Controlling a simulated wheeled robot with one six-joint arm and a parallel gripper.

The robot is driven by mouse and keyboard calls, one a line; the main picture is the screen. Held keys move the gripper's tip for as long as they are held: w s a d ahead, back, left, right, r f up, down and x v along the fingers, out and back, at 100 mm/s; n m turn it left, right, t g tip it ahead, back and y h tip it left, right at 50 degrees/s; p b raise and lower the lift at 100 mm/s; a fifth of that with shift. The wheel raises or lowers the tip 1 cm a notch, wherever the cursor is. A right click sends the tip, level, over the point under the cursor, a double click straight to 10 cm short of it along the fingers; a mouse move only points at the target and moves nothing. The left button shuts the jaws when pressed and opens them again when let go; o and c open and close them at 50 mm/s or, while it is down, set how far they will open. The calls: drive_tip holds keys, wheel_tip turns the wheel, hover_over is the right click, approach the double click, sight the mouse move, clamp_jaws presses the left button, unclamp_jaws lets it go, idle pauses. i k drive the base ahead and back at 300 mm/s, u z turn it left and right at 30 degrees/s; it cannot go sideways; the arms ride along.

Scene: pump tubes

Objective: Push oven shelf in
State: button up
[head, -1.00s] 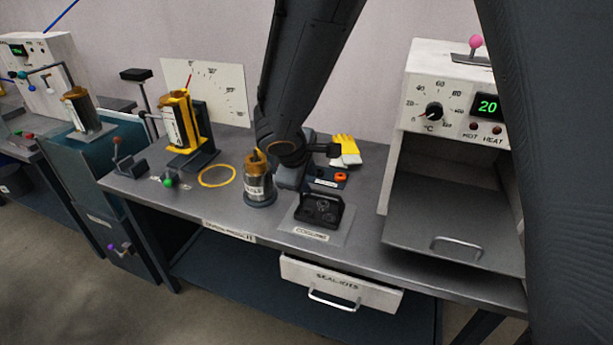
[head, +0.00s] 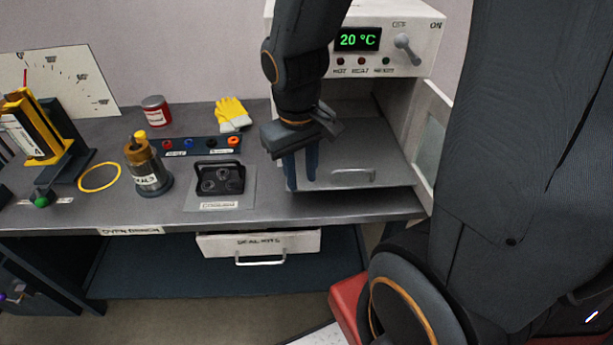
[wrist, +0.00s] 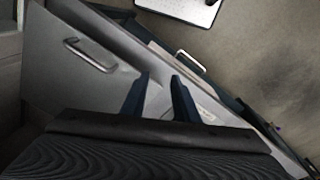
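The oven (head: 432,45) stands at the right end of the bench, its display reading 20 °C. Its grey shelf (head: 385,150) sticks out over the bench front, with a metal handle (head: 353,177) at its front edge. The shelf handle also shows at upper left in the wrist view (wrist: 90,54). My gripper (head: 301,174) points down at the shelf's left front corner, left of the handle. Its two blue fingers are apart with nothing between them, also in the wrist view (wrist: 160,96). I cannot tell whether they touch the shelf.
The oven door (head: 429,135) stands open on the right. A drawer (head: 262,243) sits slightly open below the bench top.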

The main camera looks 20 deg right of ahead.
sight(369, 155)
drive_tip(key=u, duration=0.8)
drive_tip(key=k, duration=0.65)
drive_tip(key=z, duration=0.85)
